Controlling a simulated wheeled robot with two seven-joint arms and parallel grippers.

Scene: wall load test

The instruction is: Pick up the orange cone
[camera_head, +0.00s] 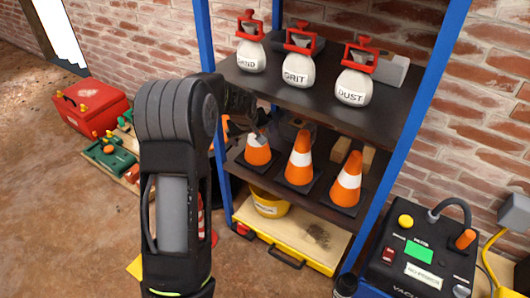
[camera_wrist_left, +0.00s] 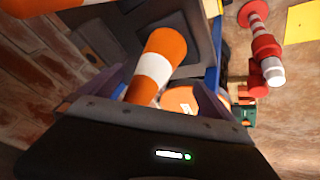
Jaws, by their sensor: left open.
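Three orange cones with white bands stand on dark square bases on the middle shelf: a left cone (camera_head: 257,156), a middle cone (camera_head: 299,160) and a right cone (camera_head: 346,182). My left gripper (camera_head: 260,137) is at the top of the left cone and partly covers it. In the left wrist view, a cone (camera_wrist_left: 155,66) lies between the open fingers of the left gripper (camera_wrist_left: 162,95), its narrow end toward the palm. Whether the fingers touch it cannot be told. My right gripper is not in view.
The upper shelf (camera_head: 317,122) holds bags marked SAND, GRIT and DUST. Blue posts (camera_head: 402,130) frame the rack. A yellow bucket (camera_head: 270,204) is below the cones. A red toolbox (camera_head: 92,105) stands left, and a black machine (camera_head: 415,255) stands right.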

